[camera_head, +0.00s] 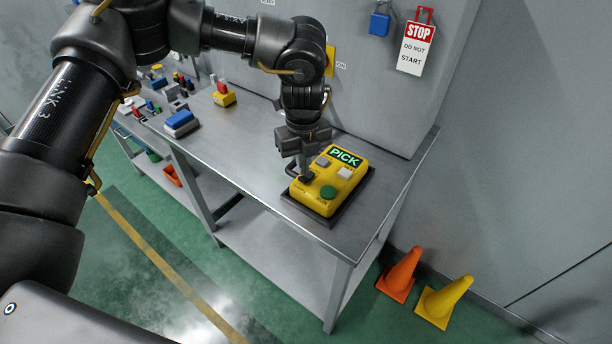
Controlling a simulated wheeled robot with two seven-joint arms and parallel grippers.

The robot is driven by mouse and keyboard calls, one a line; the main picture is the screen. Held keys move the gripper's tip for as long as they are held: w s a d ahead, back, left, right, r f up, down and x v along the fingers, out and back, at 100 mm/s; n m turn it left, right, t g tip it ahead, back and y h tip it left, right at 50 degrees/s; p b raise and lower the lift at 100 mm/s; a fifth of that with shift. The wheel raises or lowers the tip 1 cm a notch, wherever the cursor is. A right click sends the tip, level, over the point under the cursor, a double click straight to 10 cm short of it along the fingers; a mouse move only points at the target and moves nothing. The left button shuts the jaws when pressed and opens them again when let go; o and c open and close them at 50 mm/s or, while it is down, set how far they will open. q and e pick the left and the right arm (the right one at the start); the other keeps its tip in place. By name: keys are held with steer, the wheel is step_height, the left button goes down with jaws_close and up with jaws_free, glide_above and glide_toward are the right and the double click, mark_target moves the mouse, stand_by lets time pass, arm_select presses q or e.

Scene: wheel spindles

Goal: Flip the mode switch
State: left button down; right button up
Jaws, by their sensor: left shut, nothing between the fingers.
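A yellow control box (325,192) sits in a dark tray on the metal table. Its lit display (345,157) reads PICK in green. Its top has a green round button (328,192), a light grey button (345,173), a grey button (322,162) and a small black part (307,177) at the left edge, which may be the mode switch. My left gripper (302,170) points down over the box's left edge, shut and empty. Its fingertips are close to the black part; I cannot tell whether they touch. My right gripper is not in view.
The metal table (225,140) has free room left of the box. A blue-and-white block (181,122) and a yellow-and-red item (223,95) stand there. A STOP tag (415,48) and blue padlock (380,22) hang behind. Two cones, orange (401,274) and yellow (444,301), stand on the floor.

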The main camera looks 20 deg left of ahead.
mark_target(304, 178)
arm_select(q)
steer(key=shift+f+b, duration=0.6)
steer(key=shift+f, duration=0.4)
stand_by(0.3)
steer(key=shift+r, duration=0.1)
step_height(304, 178, up, 7)
steer(key=p, duration=0.5)
stand_by(0.4)
